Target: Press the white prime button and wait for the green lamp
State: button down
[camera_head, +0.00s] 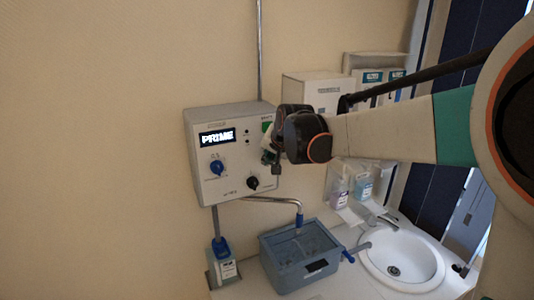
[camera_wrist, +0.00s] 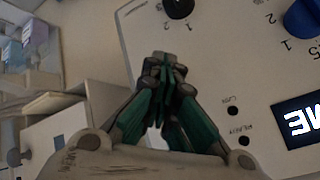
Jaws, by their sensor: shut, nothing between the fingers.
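The pale control box (camera_head: 202,182) hangs on the wall, with a lit display (camera_head: 217,137) reading PRIME. My gripper (camera_head: 268,153) is in front of the box's right side, its fingers shut and empty. In the wrist view the shut fingertips (camera_wrist: 163,62) overlap the panel face; I cannot tell if they touch it. No white button can be made out; the gripper covers part of the panel. Two small lamps show dark in the wrist view, one labelled READY (camera_wrist: 244,140) and another (camera_wrist: 232,110).
The box carries a blue knob (camera_head: 217,168) and a black knob (camera_head: 253,183). Below are a blue-grey tub (camera_head: 283,283) under a bent pipe and a white sink (camera_head: 432,268). Bottles (camera_head: 340,192) and a wall dispenser (camera_head: 310,92) are to the right. The left wall is bare.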

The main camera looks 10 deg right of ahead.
jog(key=shift+s, duration=0.2)
jog(key=shift+s+d, duration=0.2)
jog(key=shift+s, duration=0.45)
jog(key=s, duration=0.3)
jog(key=s+d, duration=0.1)
jog(key=s, duration=0.1)
dwell(0.3)
jog(key=shift+s+f, duration=0.1)
dwell(0.3)
jog(key=s+f+n+g+b, duration=0.1)
jog(key=s+f+n+b, duration=0.5)
jog(key=s+f+b, duration=2.1)
notch_tip(320, 180, down, 7)
jog(key=s, duration=0.2)
jog(key=shift+s+d+r+g+h, duration=0.2)
jog(key=shift+s+g+h, duration=0.2)
